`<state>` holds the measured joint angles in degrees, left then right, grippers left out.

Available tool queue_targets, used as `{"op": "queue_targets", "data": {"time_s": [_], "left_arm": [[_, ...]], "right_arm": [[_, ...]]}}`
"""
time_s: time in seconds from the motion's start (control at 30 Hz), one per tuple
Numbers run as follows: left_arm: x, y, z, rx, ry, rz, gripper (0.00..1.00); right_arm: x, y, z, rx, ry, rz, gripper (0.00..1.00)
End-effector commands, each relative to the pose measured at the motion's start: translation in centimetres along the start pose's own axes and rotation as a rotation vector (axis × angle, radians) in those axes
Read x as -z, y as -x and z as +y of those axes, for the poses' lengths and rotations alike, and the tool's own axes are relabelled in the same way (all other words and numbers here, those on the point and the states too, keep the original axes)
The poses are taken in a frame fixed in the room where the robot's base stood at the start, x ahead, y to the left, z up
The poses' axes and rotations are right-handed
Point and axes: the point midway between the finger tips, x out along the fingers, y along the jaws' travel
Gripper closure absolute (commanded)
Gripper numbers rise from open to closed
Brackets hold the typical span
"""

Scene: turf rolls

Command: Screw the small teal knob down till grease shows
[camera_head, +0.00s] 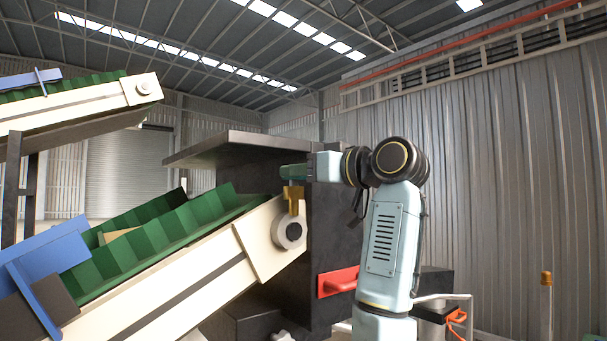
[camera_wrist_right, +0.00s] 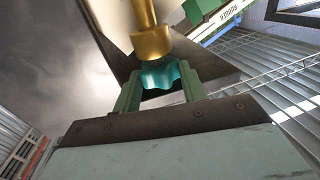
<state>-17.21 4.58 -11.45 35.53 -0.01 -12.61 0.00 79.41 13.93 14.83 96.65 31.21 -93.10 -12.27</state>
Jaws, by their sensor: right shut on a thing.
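The teal knob (camera_wrist_right: 166,76) shows in the right wrist view, lobed at its edge and set against the end of a brass fitting (camera_wrist_right: 149,40). The same brass fitting (camera_head: 293,199) stands upright above the round bearing (camera_head: 289,233) at the conveyor's upper end in the head view. My right gripper (camera_head: 293,173) reaches in from the right at the top of the fitting. In the right wrist view its two green fingers (camera_wrist_right: 160,84) are shut on the knob from both sides. The fingers hide the knob in the head view. I cannot tell whether grease shows. My left gripper is out of view.
A cream-sided conveyor (camera_head: 170,282) with a green cleated belt (camera_head: 170,240) slopes up to the fitting. A dark machine housing (camera_head: 335,235) stands close behind my right gripper, with a red handle (camera_head: 338,281) lower down. Another conveyor (camera_head: 80,108) runs at upper left.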

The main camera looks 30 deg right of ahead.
Motion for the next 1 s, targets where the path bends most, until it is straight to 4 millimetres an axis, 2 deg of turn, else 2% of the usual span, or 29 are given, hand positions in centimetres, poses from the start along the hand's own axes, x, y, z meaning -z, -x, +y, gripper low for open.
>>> {"op": "queue_targets", "data": {"time_s": [0.37, 1.0], "left_arm": [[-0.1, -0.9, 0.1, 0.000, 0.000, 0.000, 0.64], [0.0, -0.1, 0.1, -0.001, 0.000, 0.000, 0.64]], "right_arm": [[0.0, -0.1, -0.8, -0.294, 0.005, 0.003, 0.81], [0.1, -0.9, -1.9, -0.847, 0.000, 0.001, 0.81]]}}
